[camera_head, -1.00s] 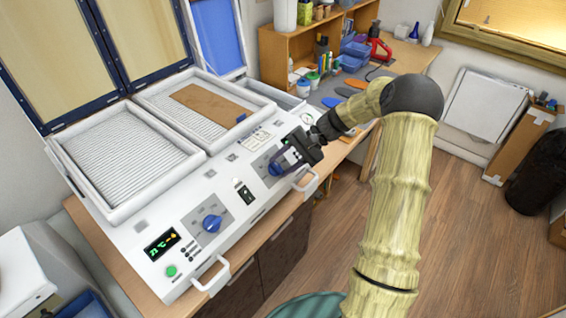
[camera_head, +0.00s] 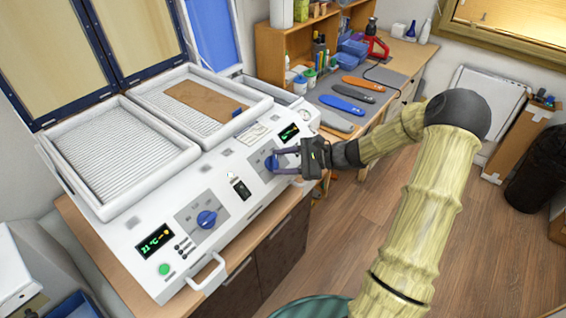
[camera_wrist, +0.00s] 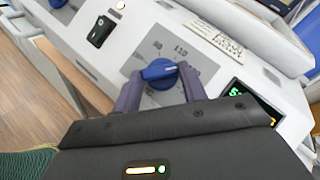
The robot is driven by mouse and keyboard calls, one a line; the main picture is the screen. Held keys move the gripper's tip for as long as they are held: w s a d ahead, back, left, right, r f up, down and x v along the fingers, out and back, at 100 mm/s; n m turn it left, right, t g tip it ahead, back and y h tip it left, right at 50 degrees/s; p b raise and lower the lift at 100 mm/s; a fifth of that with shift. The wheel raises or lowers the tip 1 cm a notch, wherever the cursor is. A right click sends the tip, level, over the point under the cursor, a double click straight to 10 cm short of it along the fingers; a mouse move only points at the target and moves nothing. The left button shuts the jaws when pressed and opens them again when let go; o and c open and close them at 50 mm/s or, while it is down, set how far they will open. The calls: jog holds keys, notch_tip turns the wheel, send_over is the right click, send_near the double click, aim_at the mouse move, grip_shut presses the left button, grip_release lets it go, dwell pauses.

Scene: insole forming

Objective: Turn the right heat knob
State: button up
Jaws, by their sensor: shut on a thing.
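The right heat knob (camera_head: 271,163) is blue and sits on a grey dial plate on the sloped front of the white machine (camera_head: 120,225). In the wrist view the knob (camera_wrist: 160,73) lies between my two purple fingers, its pointer end aimed left on the printed scale. My gripper (camera_head: 277,161) reaches it from the right and is shut on it. In the wrist view the gripper (camera_wrist: 160,88) hides the lower part of the dial plate. The left heat knob (camera_head: 207,218) is also blue and stands free.
Green-lit displays (camera_head: 155,241) and (camera_head: 289,132) flank the dials. A black switch (camera_head: 241,188) sits between the knobs. A white front handle (camera_head: 207,273) sticks out at lower left. Coloured insoles (camera_head: 350,91) lie on the bench behind my arm.

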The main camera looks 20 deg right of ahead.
jog(key=shift+m+t, duration=0.3)
jog(key=shift+m, duration=0.1)
jog(key=o, duration=1)
jog(key=shift+d, duration=0.1)
jog(key=b+v, duration=0.4)
jog(key=v, duration=1.3)
jog(key=shift+s, duration=0.15)
